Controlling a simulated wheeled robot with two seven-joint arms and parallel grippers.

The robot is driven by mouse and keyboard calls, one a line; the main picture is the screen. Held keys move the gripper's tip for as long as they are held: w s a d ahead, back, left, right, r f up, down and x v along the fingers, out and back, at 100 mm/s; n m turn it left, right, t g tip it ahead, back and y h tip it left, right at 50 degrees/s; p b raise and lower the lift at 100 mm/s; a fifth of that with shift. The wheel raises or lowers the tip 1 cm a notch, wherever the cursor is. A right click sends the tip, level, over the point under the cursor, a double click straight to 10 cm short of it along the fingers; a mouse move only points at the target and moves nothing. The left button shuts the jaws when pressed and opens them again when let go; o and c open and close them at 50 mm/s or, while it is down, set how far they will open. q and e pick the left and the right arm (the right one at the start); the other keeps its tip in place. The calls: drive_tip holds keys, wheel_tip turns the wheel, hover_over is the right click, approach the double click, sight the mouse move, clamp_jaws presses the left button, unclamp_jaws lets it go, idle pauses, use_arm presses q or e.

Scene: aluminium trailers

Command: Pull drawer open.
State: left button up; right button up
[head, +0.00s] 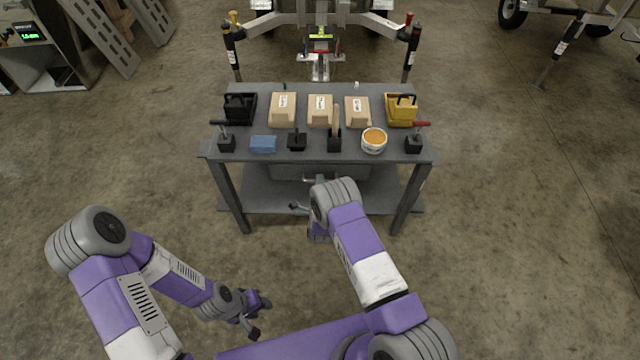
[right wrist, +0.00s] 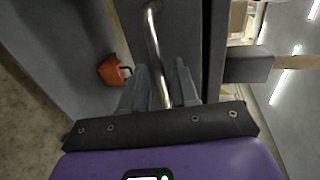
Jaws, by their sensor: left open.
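The grey workbench (head: 190,148) has a grey drawer (head: 290,172) under its top, partly hidden by my right arm. The drawer's metal bar handle (right wrist: 153,40) shows in the right wrist view. My right gripper (right wrist: 160,85) has its two fingers close on both sides of this bar, near its lower end. In the head view my right wrist covers most of the right gripper, in front of the drawer. My left gripper (head: 258,316) is open and empty, low over the floor left of the bench's front.
The bench top holds three cardboard boxes (head: 320,110), a black bin (head: 240,107), a yellow bin (head: 400,109), a blue block (head: 263,144) and an orange-filled tub (head: 374,140). A lower shelf (head: 270,200) runs below the drawer.

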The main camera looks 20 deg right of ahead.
drive_tip(key=shift+x, duration=0.95)
drive_tip(key=shift+c, duration=0.3)
clamp_jaws()
